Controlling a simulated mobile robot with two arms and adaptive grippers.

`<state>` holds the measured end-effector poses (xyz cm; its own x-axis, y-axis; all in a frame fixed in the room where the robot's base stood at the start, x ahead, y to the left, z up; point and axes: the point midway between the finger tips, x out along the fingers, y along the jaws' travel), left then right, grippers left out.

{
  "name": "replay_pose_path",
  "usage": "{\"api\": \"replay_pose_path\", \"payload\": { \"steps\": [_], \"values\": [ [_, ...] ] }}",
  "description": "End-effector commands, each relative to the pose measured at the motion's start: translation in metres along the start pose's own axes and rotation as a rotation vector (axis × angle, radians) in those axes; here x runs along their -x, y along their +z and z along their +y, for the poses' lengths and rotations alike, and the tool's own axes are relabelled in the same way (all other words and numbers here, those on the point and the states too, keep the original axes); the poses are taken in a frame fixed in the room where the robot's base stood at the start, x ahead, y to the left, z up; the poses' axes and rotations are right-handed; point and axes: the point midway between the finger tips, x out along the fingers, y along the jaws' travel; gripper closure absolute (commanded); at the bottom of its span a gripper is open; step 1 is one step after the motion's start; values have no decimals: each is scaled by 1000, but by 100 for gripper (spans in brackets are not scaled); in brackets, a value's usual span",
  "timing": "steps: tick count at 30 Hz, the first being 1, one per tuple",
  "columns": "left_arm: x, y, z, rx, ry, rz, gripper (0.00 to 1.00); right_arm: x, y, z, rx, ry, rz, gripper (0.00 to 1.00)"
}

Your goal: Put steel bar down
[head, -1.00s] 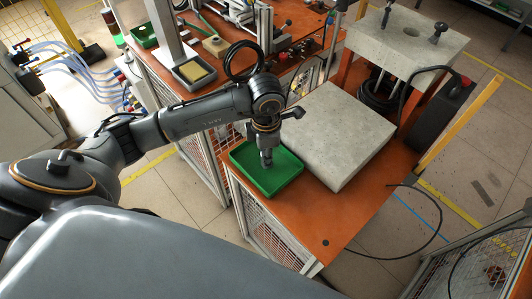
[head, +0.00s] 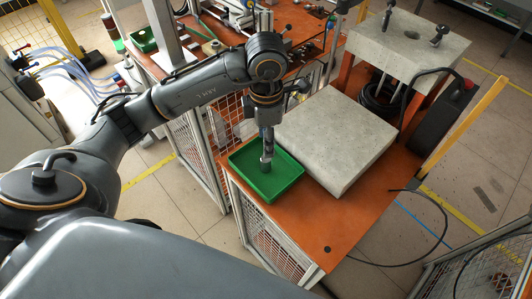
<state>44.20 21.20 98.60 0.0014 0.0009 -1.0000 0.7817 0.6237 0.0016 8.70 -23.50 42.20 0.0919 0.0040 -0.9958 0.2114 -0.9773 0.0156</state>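My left gripper (head: 267,158) points straight down over the green tray (head: 239,182) on the orange table. Its lower end is inside the tray's outline, close to the tray floor; I cannot tell whether it touches. The gripper shows as a narrow dark grey column, so its fingers do not show apart. I cannot make out a separate steel bar; one at the grey fingertips would be hard to tell from them. My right gripper is not in view.
A thick grey stone slab (head: 335,135) lies right beside the tray. The orange table (head: 290,222) is clear in front of the slab. A black cable (head: 440,235) loops past its right edge. A workbench with equipment (head: 300,30) stands behind.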

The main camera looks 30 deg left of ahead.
Motion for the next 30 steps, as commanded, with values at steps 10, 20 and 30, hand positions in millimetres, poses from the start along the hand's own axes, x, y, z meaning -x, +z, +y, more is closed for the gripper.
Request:
{"api": "replay_pose_path", "payload": {
  "steps": [10, 20, 30],
  "values": [
    [34, 0, 0, 1, 1, 0, 52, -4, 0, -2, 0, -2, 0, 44],
    [34, 0, 0, 1, 0, 1, 52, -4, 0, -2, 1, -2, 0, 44],
    [34, 0, 0, 1, 0, 1, 52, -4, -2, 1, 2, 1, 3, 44]
  ]
}}
